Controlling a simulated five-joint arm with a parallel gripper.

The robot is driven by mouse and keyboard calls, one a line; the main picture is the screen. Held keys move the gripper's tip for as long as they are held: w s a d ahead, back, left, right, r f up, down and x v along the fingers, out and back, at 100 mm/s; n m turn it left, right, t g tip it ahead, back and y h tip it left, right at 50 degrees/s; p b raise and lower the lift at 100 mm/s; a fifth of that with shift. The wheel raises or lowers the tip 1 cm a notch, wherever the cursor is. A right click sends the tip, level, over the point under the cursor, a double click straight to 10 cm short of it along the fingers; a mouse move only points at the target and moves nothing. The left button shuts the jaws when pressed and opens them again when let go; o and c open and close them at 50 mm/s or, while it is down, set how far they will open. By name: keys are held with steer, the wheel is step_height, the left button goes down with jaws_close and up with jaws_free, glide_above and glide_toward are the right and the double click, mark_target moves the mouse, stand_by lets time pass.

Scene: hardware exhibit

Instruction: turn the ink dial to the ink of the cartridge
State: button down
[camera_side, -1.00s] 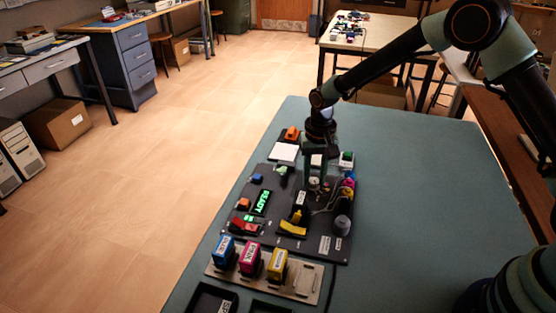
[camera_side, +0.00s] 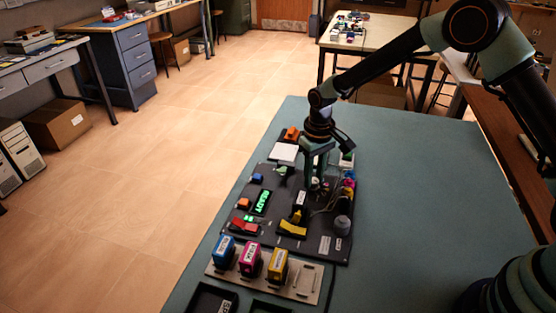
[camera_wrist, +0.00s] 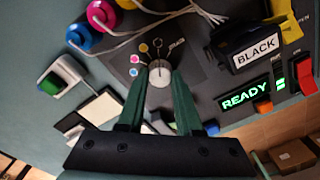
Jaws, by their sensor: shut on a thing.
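The ink dial (camera_wrist: 159,76) is a small grey knob on the dark panel, with cyan, magenta, yellow and dark dots in an arc around it. My gripper (camera_wrist: 160,77) is down at the dial, with one green finger on each side, shut on it. I cannot clearly tell which dot the dial points at. A black cartridge (camera_wrist: 243,47) labelled BLACK sits in the panel beside a yellow part. It also shows in the side view (camera_side: 298,215). There my gripper (camera_side: 316,184) stands over the panel and mostly hides the dial.
A READY display (camera_wrist: 245,96) glows green beside a red switch (camera_wrist: 304,74). Colored plugs with cables (camera_wrist: 103,14) and a green button (camera_wrist: 64,73) lie near the dial. Cyan (camera_side: 224,250), magenta (camera_side: 250,258) and yellow (camera_side: 277,265) cartridges stand in a rack. The right of the table is clear.

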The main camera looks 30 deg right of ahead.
mark_target(314, 180)
steer(key=shift+d, duration=0.2)
steer(key=c, duration=0.6)
jaws_free()
steer(key=shift+a, duration=0.1)
steer(key=shift+r, duration=0.1)
steer(key=shift+r, duration=6)
